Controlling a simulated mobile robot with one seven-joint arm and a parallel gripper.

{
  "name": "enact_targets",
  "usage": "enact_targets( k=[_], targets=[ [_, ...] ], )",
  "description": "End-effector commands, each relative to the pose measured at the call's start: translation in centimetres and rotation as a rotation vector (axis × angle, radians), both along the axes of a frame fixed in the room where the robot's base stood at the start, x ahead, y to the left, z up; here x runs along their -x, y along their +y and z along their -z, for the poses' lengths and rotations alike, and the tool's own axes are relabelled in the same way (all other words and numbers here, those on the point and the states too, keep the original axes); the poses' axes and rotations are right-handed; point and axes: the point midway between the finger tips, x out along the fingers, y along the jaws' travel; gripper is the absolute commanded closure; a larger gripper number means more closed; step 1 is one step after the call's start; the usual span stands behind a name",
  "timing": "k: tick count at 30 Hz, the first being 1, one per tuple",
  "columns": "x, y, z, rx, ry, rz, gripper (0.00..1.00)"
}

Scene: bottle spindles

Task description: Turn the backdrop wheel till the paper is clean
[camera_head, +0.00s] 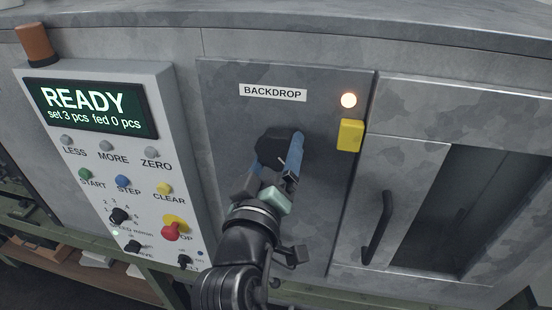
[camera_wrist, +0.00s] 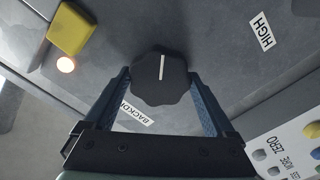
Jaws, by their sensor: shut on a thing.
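The backdrop wheel is a black scalloped knob (camera_head: 272,146) on a grey panel, below a white BACKDROP label (camera_head: 272,92). In the wrist view the knob (camera_wrist: 158,82) fills the space between the two blue fingers, and a white line marks its face. My gripper (camera_head: 279,160) is shut on the knob, one finger on each side. No paper can be made out in either view. The far side of the knob is partly hidden by my fingers in the head view.
A control box with a READY screen (camera_head: 91,108), buttons and a red stop knob (camera_head: 172,231) stands left. A lit lamp (camera_head: 348,100) and yellow block (camera_head: 350,135) are right of the wheel. Further right is a door with a dark handle (camera_head: 377,214) and a dark window.

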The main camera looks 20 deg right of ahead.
Motion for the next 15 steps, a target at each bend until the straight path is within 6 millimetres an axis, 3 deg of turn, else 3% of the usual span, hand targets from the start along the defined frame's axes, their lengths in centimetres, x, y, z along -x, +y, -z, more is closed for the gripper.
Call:
enact_targets(
  k=[12,13,15],
  targets=[
    [0.01,-0.03,0.10,-0.007,-0.001,0.001,0.66],
    [0.01,-0.03,0.10,-0.007,-0.001,0.001,0.09],
    [0.01,-0.03,0.10,-0.007,-0.001,0.001,0.00]
  ],
)
